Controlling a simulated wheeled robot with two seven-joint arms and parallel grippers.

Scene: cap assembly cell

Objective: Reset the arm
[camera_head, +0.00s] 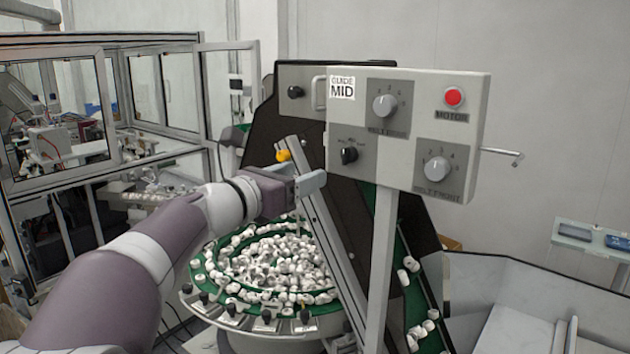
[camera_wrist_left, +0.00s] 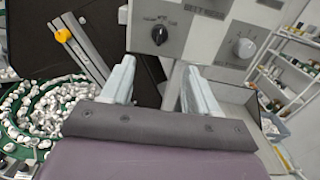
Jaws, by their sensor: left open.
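My left arm comes in from the left in the head view. Its gripper (camera_head: 312,181) is in front of the dark sloped panel, just below and left of the grey control box (camera_head: 408,125). In the left wrist view the two fingers of my left gripper (camera_wrist_left: 158,88) stand apart with nothing between them. The control box also shows behind the fingers in that view (camera_wrist_left: 203,28). My right gripper is in neither view.
A round green bowl feeder (camera_head: 195,292) full of white caps lies below my left arm. A metal rail with a yellow knob (camera_head: 283,155) slants close beside the gripper. A green conveyor (camera_head: 416,290) carries several caps. A glass-walled cell (camera_head: 60,180) stands at left.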

